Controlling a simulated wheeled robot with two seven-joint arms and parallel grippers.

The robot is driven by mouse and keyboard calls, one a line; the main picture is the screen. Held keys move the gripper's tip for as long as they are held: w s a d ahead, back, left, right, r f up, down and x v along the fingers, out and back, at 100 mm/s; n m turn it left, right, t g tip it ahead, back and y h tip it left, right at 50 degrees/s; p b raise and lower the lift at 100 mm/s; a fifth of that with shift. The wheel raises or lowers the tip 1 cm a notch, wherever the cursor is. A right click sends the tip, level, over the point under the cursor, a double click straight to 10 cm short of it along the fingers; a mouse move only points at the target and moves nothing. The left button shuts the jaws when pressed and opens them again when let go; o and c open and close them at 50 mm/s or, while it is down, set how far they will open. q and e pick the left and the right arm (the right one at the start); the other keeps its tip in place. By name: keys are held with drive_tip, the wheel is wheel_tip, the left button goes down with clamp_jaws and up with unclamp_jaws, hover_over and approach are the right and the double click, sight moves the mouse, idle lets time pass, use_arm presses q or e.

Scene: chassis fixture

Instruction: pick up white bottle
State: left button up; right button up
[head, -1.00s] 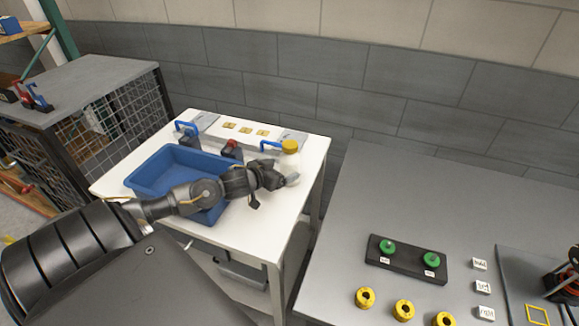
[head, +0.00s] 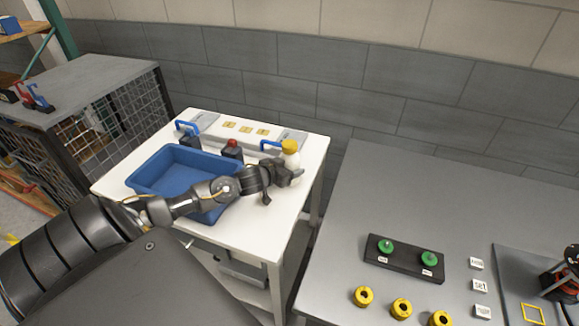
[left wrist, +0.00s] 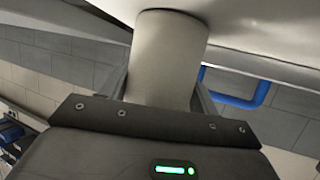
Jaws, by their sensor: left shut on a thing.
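The white bottle (head: 291,158) with a yellow cap is at the right side of the white table (head: 254,230). My left gripper (head: 296,173) is shut on the bottle's body from the near side; its fingers hide part of the bottle. In the left wrist view the pale bottle (left wrist: 168,55) stands between the two fingers, close to the camera. I cannot tell whether the bottle's base touches the table. My right gripper is not in view.
A blue bin (head: 150,180) sits on the white table, under my left forearm. A grey table (head: 345,230) at right holds a black block with green knobs (head: 429,258) and yellow rings (head: 401,307).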

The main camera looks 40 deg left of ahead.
use_arm(q)
drive_tip(key=shift+r, duration=0.1)
drive_tip(key=shift+c, duration=1)
drive_tip(key=shift+r, duration=0.55)
wheel_tip(320, 180, up, 2)
drive_tip(key=shift+s+r, duration=0.1)
drive_tip(key=shift+r, duration=0.05)
drive_tip(key=s+r, duration=0.5)
drive_tip(key=r, duration=0.1)
drive_tip(key=shift+s+d, duration=0.1)
drive_tip(key=shift+s, duration=0.15)
approach(286, 152)
drive_tip(key=s, duration=0.2)
drive_tip(key=shift+s+r, duration=0.15)
drive_tip(key=shift+r, duration=0.35)
